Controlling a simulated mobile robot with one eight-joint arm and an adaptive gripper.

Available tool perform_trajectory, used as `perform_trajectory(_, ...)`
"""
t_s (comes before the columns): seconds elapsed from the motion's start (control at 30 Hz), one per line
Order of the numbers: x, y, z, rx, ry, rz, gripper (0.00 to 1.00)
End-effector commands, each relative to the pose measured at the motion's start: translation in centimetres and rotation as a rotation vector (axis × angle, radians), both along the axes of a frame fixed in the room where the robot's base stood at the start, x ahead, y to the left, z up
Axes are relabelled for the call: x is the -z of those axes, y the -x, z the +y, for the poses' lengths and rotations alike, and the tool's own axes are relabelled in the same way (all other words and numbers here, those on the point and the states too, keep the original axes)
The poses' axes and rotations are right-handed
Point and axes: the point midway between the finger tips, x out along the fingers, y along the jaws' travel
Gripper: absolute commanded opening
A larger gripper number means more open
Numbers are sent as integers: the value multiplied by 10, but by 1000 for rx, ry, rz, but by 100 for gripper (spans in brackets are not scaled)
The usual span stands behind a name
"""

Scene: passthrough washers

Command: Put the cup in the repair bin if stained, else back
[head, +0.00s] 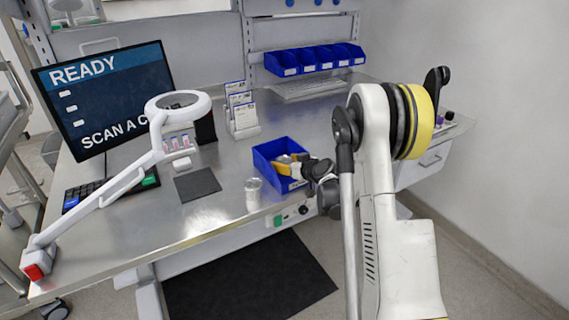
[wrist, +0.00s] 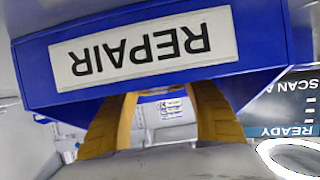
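A small whitish cup (head: 253,194) stands upright on the steel bench, left of the blue repair bin (head: 264,172). I cannot make out any stain on it at this size. In the wrist view, which is upside down, the bin's REPAIR label (wrist: 145,47) is close. My gripper (head: 290,166) is over the bin's front rim. Its two yellow fingers (wrist: 163,112) are apart, with background visible between them. Their tips are hidden behind the bin's front wall. Something pale shows inside the bin, but I cannot tell what.
A dark square mat (head: 197,185) lies left of the cup. A white magnifier lamp (head: 178,103), a keyboard (head: 110,188) and a monitor (head: 105,95) stand further left. A card rack (head: 241,118) stands behind. Several small blue bins (head: 315,60) hang at the back. Bare bench lies behind the repair bin.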

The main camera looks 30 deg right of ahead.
Motion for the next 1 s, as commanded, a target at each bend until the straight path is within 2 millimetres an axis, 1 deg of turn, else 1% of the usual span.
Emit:
perform_trajectory(0.3, -1, 0, 0, 0, 0, 0, 73)
perform_trajectory(0.43, -6, 2, 0, 1, 0, 0, 73)
perform_trajectory(0.57, -15, 23, -2, 1, -1, 0, 73)
perform_trajectory(0.8, -37, 75, -7, 2, 0, 0, 73)
perform_trajectory(0.9, -43, 91, -9, 2, 0, 0, 73)
perform_trajectory(1.0, -48, 103, -9, 1, -1, 0, 73)
